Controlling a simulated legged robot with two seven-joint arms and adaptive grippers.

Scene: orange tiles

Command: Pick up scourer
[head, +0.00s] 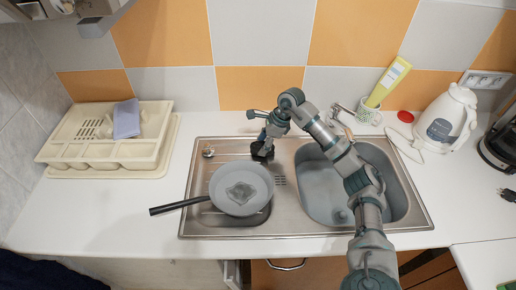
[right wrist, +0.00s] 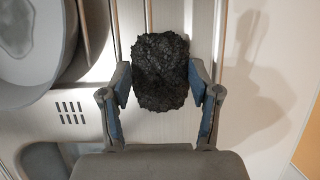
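The scourer is a dark, rough, rounded pad (right wrist: 160,72) in the middle of the right wrist view, over the ribbed metal drainboard. My right gripper (right wrist: 160,80) has its two fingers spread, one on each side of the scourer, with the tips very close to its edges. I cannot tell whether they touch it. In the head view my right gripper (head: 263,150) points down at the back of the drainboard, and the scourer there blends with the dark fingers. My left gripper is not in view.
A grey frying pan (head: 224,179) with a dark flat patch inside lies on the drainboard (head: 187,222), left of the gripper. The sink basin (head: 318,185) is to the right. A dish rack (head: 95,152), a cup (head: 366,116) and a white kettle (head: 441,122) stand around. The left counter front is clear.

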